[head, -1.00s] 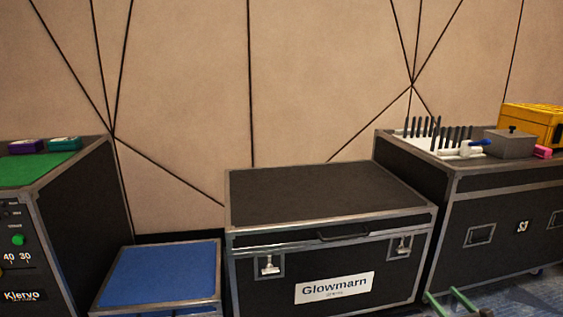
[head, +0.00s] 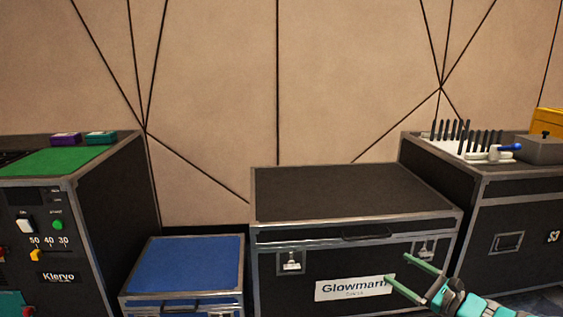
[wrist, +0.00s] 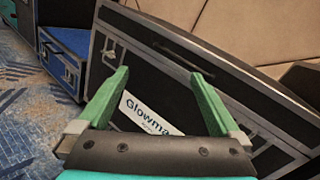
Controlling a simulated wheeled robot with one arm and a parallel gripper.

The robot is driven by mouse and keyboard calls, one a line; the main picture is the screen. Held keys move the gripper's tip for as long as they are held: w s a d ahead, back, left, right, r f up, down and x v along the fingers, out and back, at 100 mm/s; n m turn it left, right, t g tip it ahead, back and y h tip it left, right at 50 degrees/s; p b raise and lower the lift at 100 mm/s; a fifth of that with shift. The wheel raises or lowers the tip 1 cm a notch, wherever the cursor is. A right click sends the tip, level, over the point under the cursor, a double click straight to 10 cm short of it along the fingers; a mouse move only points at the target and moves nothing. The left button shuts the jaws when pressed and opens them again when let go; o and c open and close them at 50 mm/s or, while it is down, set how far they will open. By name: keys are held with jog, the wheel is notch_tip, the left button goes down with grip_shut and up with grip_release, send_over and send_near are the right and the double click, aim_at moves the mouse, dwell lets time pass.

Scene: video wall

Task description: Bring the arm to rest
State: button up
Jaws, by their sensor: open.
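My gripper (head: 406,276) shows at the lower right of the head view, in front of the black Glowmarn case (head: 300,240). Its two green fingers are spread apart with nothing between them. In the wrist view my gripper (wrist: 158,95) is open too, and the front of the Glowmarn case (wrist: 150,70) with its white label fills the space beyond the fingers. My teal wrist shows at the lower right corner of the head view. The rest of my arm is out of the picture.
A low blue-topped case (head: 190,265) stands left of the Glowmarn case. Further left is the Klervo case (head: 110,215) with a green mat. At right a case marked S3 (head: 520,235) carries a white rack (head: 465,148) and a grey box (head: 540,148). The Glowmarn top is bare.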

jog(key=s+a+r+n+g+y, duration=0.2)
jog(key=s+a+r+n+g, duration=0.15)
jog(key=a, duration=0.45)
jog(key=s+a+r+n+g+y, duration=0.2)
jog(key=a+n+g, duration=0.25)
jog(key=a, duration=0.45)
jog(key=s+a+n+g+h, duration=0.2)
jog(key=s+a+n+g, duration=0.5)
jog(key=s+a, duration=0.45)
jog(key=s+f+n+g+h, duration=0.15)
jog(key=s+n+h, duration=0.4)
jog(key=s, duration=0.75)
jog(key=s+d+n+h+p, duration=0.1)
jog(key=s+d+n+h, duration=0.4)
jog(key=s+d+h, duration=0.2)
jog(key=s+d, duration=0.2)
jog(key=s, duration=0.1)
jog(key=shift+s+d, duration=0.15)
jog(key=shift+d, duration=0.25)
jog(key=shift+f, duration=0.1)
